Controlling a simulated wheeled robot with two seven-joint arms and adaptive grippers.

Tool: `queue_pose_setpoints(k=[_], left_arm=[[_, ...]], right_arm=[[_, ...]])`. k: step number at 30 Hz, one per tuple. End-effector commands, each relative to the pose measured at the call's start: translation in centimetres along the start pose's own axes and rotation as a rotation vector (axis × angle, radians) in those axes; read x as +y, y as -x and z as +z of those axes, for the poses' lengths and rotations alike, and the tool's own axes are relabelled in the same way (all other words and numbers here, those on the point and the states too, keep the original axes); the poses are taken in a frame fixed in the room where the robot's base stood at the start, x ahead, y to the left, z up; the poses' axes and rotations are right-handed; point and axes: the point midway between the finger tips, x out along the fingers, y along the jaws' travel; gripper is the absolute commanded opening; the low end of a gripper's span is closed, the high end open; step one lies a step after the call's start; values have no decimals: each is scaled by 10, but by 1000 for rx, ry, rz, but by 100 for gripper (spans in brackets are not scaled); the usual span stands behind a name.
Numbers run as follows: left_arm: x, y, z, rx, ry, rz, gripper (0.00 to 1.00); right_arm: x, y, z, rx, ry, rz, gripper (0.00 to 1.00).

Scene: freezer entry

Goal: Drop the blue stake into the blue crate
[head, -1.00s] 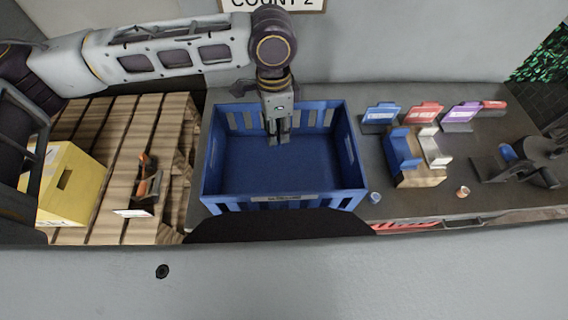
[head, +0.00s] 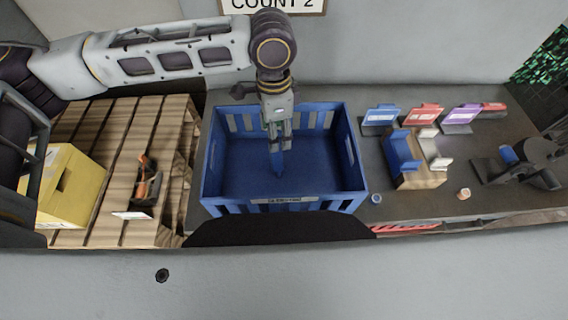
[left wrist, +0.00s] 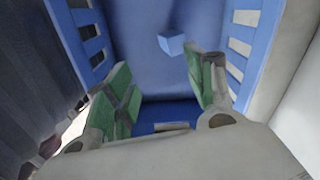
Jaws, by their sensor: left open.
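The blue crate (head: 213,160) stands on the bench below my left gripper. My left gripper (head: 280,140) points down inside the crate's opening, and its jaws are open. The blue stake (head: 279,168) shows just below the fingertips, upright, over the crate's floor. In the left wrist view the stake (left wrist: 171,43) appears as a small light-blue block end, apart from the spread green-padded fingers (left wrist: 160,90). I cannot tell whether its lower end touches the crate floor. My right gripper is not in view.
Right of the crate, a wooden block (head: 421,179) carries blue and white pieces. Blue (head: 381,115), red (head: 423,114) and purple (head: 461,115) signs stand behind it. A dark device (head: 535,158) is farther right. A yellow box (head: 75,190) and an orange-handled tool (head: 143,180) rest on the pallet.

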Motion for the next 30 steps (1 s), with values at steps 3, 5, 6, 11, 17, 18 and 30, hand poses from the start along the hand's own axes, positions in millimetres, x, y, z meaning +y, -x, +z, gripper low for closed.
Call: queue_pose_setpoints(k=[3, 5, 6, 11, 17, 18, 30], left_arm=[[0, 3, 0, 0, 0, 0, 55], [0, 5, 0, 0, 0, -1, 55], [0, 8, 0, 0, 0, -1, 55], [0, 24, 0, 1, 0, -1, 55], [0, 52, -1, 3, 0, -1, 55], [0, 58, -1, 1, -1, -1, 55], [0, 110, 0, 0, 0, -1, 55]], right_arm=[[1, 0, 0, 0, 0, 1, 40], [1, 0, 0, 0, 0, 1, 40], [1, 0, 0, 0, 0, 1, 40], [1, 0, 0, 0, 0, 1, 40], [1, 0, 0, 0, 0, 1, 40], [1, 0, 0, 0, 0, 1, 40], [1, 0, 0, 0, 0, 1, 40]])
